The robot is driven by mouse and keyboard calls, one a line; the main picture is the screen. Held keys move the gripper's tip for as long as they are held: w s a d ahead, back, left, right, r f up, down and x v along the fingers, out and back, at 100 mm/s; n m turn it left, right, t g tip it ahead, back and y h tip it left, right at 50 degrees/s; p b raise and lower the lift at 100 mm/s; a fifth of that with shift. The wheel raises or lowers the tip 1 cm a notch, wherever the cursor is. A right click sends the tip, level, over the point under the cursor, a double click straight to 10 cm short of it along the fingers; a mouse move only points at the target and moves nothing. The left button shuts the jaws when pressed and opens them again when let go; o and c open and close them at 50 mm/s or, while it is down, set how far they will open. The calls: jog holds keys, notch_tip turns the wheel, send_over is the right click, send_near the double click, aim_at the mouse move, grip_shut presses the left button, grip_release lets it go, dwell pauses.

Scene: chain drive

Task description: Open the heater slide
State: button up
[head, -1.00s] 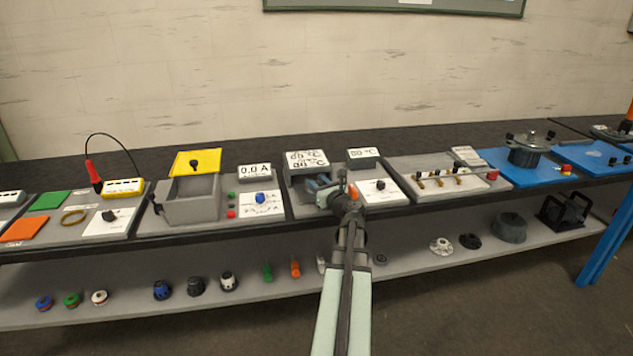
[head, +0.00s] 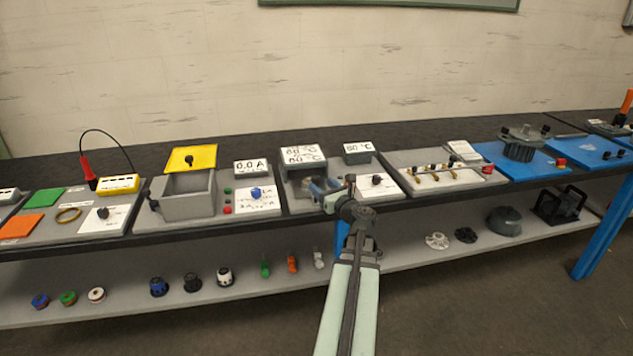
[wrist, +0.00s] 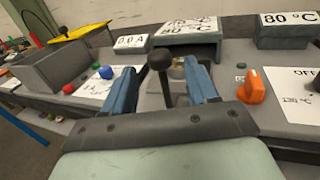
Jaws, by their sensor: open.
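The heater unit (head: 304,158) is a grey housing with two °C readouts on its top front and a dark opening below. It also shows at the top of the wrist view (wrist: 188,38). A black ball-topped handle (wrist: 160,63) on a stem stands in front of the opening; I take it for the slide's handle. My gripper (head: 324,186) is open at the opening. In the wrist view, its blue fingers (wrist: 160,76) stand on either side of the handle, with visible gaps. A round metallic piece (wrist: 178,70) shows partly behind the handle. My arm hides some of the heater's front in the head view.
An orange knob (wrist: 251,90) stands just right of the fingers, beside a white dial card (wrist: 298,88). An 80 °C display (head: 358,148) stands to the right. A panel with a blue knob (head: 256,193) and a yellow-lidded box (head: 190,158) lie to the left.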

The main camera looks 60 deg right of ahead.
jog(key=v, duration=0.7)
jog(key=shift+s, duration=0.25)
jog(key=shift+a, duration=0.1)
